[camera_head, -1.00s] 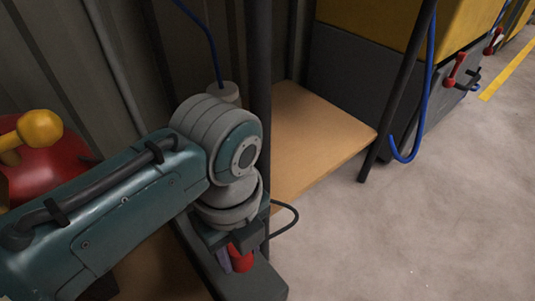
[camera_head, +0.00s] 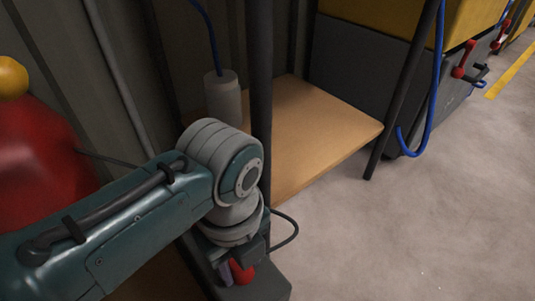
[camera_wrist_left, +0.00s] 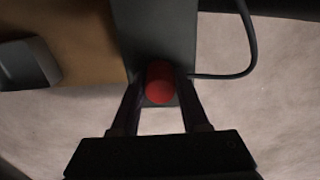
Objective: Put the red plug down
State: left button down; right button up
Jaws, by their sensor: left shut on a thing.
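The red plug (camera_head: 241,271) is between the fingers of my left gripper (camera_head: 238,272), low in the head view. In the left wrist view the red plug (camera_wrist_left: 160,82) shows end-on, with a dark finger on each side. The gripper is shut on it. It is over or against a dark grey bar (camera_wrist_left: 155,35); I cannot tell whether they touch. My right gripper is not in view.
A wooden shelf (camera_head: 320,135) lies behind a dark post (camera_head: 259,80). A pale cylinder with a blue cable (camera_head: 223,98) stands near the wall. A large red rounded thing (camera_head: 35,160) is at the left. Concrete floor (camera_head: 420,230) is clear at the right.

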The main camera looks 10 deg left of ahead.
pick_arm(q)
jog(key=shift+c, duration=2)
grip_release()
notch_tip(320, 180, up, 13)
jog(key=p, duration=1)
jog(key=s+a+r+n+t, duration=0.1)
jog(key=s+a+r+n, duration=0.3)
jog(key=n, duration=0.7)
jog(key=s+a+r+n+t, duration=0.2)
jog(key=s+a+r+n, duration=0.3)
jog(key=s+n, duration=0.3)
jog(key=n, duration=0.4)
jog(key=shift+a+n+t, duration=0.2)
jog(key=shift+n+t, duration=0.1)
jog(key=shift+s+r, duration=0.1)
jog(key=shift+r, duration=0.05)
